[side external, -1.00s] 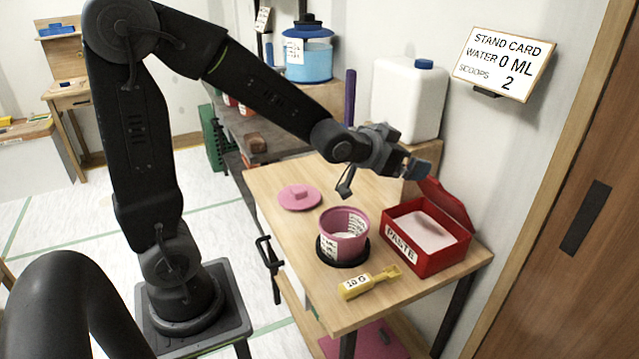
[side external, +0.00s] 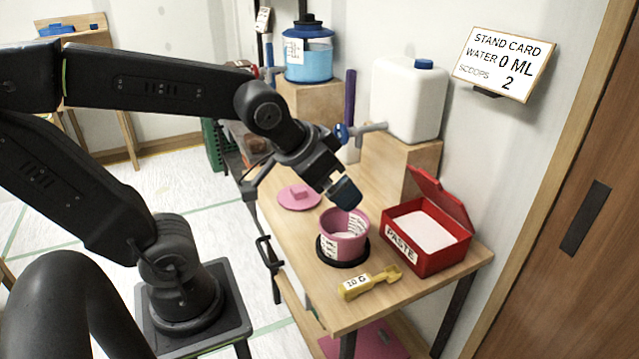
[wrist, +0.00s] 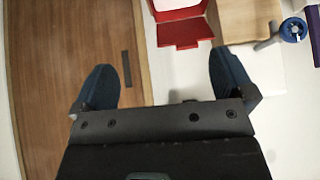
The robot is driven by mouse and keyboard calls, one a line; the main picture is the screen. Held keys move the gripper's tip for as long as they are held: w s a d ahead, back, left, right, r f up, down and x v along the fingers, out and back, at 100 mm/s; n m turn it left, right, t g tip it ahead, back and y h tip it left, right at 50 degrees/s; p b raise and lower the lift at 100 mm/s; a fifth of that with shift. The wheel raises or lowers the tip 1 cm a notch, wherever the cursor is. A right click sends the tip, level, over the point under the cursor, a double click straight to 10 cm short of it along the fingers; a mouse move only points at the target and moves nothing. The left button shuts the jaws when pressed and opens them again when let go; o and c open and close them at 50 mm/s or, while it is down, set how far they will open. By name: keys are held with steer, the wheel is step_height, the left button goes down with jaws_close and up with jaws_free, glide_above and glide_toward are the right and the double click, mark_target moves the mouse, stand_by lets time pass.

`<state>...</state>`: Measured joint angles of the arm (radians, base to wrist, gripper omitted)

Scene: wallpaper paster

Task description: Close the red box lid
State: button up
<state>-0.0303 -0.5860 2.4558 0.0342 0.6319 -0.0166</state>
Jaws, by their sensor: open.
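The red box (side external: 428,262) labelled PASTE stands at the right end of the wooden table, with pale pink powder inside. Its red lid (side external: 441,199) is open, tilted up along the back edge near the wall. The box and lid (wrist: 186,34) also show at the top of the wrist view, beyond the fingertips. My gripper (side external: 346,194) is above the pink pot, left of the box and apart from the lid. In the wrist view its two blue fingers (wrist: 163,75) are spread wide with nothing between them.
The pink pot (side external: 345,222) sits in a black ring left of the box. A yellow scoop (side external: 369,282) lies in front, and a pink disc lid (side external: 299,197) lies behind left. A white jug (side external: 405,100) stands on a wooden block, with a blue tap (side external: 342,133) nearby.

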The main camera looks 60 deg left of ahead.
steer(key=shift+s+d+g, duration=0.2)
steer(key=shift+s+g, duration=0.2)
steer(key=shift+s, duration=0.7)
steer(key=shift+w, duration=0.1)
steer(key=w+a+r+g, duration=0.1)
steer(key=w+r, duration=0.4)
steer(key=w, duration=0.3)
steer(key=g, duration=0.6)
glide_above(439, 196)
steer(key=s+a, duration=0.1)
steer(key=s, duration=0.2)
steer(key=f, duration=0.2)
steer(key=shift+h, duration=0.3)
steer(key=f, duration=1.3)
steer(key=shift+s+a+f, duration=0.1)
steer(key=shift+s+f, duration=0.1)
steer(key=shift+f, duration=0.05)
